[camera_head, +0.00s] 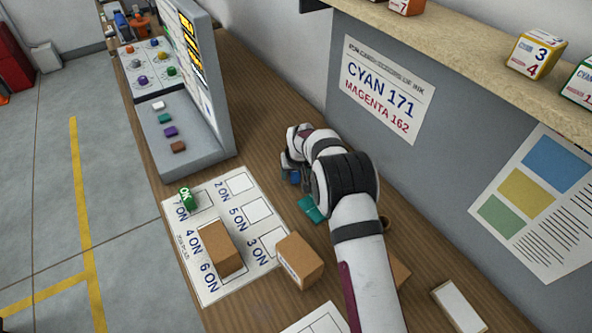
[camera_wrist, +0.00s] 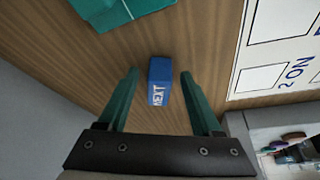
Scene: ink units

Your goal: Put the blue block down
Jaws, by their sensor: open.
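The blue block (camera_wrist: 159,82), with white lettering reading "NEXT", is on the wooden table between my gripper's two green fingers. My gripper (camera_wrist: 160,74) is open, with a gap visible on each side of the block. In the head view, my gripper (camera_head: 288,168) is over the table beyond the printed card, and a small part of the blue block (camera_head: 295,177) shows beside it. My arm hides some of the table there.
A teal box (camera_head: 311,209) lies close to my gripper. The white card (camera_head: 205,283) holds a brown block (camera_head: 220,248) and a green "OK" block (camera_head: 187,198). Another brown block (camera_head: 299,261) stands at the card's edge. A grey console (camera_head: 205,155) rises at the left.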

